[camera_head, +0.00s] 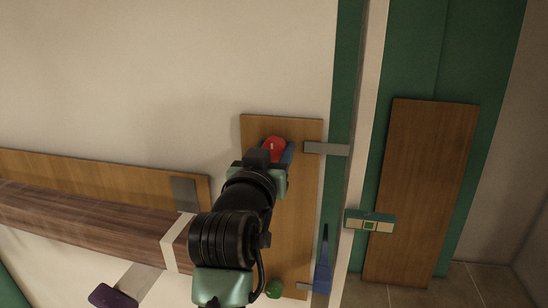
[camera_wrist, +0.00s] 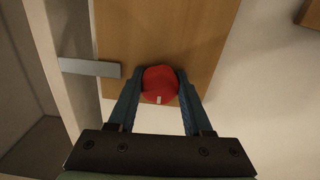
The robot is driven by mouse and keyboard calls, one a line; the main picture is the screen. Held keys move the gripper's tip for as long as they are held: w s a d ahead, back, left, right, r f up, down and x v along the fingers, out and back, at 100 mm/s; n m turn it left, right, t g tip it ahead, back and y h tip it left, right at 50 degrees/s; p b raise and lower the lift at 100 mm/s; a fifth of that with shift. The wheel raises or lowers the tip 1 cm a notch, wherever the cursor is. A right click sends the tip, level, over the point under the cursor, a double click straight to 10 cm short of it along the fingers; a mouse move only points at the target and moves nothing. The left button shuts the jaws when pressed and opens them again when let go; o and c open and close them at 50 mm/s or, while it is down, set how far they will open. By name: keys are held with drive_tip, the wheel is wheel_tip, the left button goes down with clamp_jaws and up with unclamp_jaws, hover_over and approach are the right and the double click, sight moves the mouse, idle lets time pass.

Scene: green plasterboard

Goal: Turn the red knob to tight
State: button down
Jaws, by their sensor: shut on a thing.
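The red knob (camera_head: 274,148) sits near the top of a wooden panel (camera_head: 298,220) on the wall. It is round with a small white mark. In the wrist view the red knob (camera_wrist: 160,85) lies between the two blue fingers of my gripper (camera_wrist: 158,88), one on each side, and the white mark points toward the gripper's palm. My gripper (camera_head: 277,158) is shut on the knob. In the head view my arm covers part of the panel below and left of the knob.
Grey metal tabs (camera_head: 326,149) reach from the panel to the white post (camera_head: 365,120). A green box with pale squares (camera_head: 370,221) is on the post. A blue pointed piece (camera_head: 323,268) and a green knob (camera_head: 273,289) are lower down. A wooden rail (camera_head: 90,223) runs left. Bare wall lies above.

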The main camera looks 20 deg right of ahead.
drive_tip(key=shift+f+m, duration=0.15)
drive_tip(key=shift+m, duration=0.25)
drive_tip(key=shift+c, duration=1.6)
unclamp_jaws()
drive_tip(key=b+v, duration=0.1)
drive_tip(key=v, duration=1.2)
drive_tip(key=shift+b, duration=0.3)
drive_tip(key=shift+a, duration=0.1)
drive_tip(key=s+a+r+n+t+y, duration=0.2)
drive_tip(key=s+a+r+t+y, duration=0.15)
drive_tip(key=r, duration=0.35)
drive_tip(key=s+a+r+n+t+y, duration=0.2)
drive_tip(key=s+a+r+t, duration=0.15)
drive_tip(key=r, duration=0.35)
drive_tip(key=s+a+r+n+t+y, duration=0.25)
drive_tip(key=a+r+t, duration=0.2)
drive_tip(key=r, duration=0.25)
wheel_tip(320, 180, up, 14)
drive_tip(key=s+y+p, duration=0.1)
drive_tip(key=y+p, duration=0.1)
drive_tip(key=p, duration=1)
drive_tip(key=shift+s+f+t+p, duration=0.25)
drive_tip(key=shift+t+p, duration=0.1)
drive_tip(key=shift+t, duration=0.1)
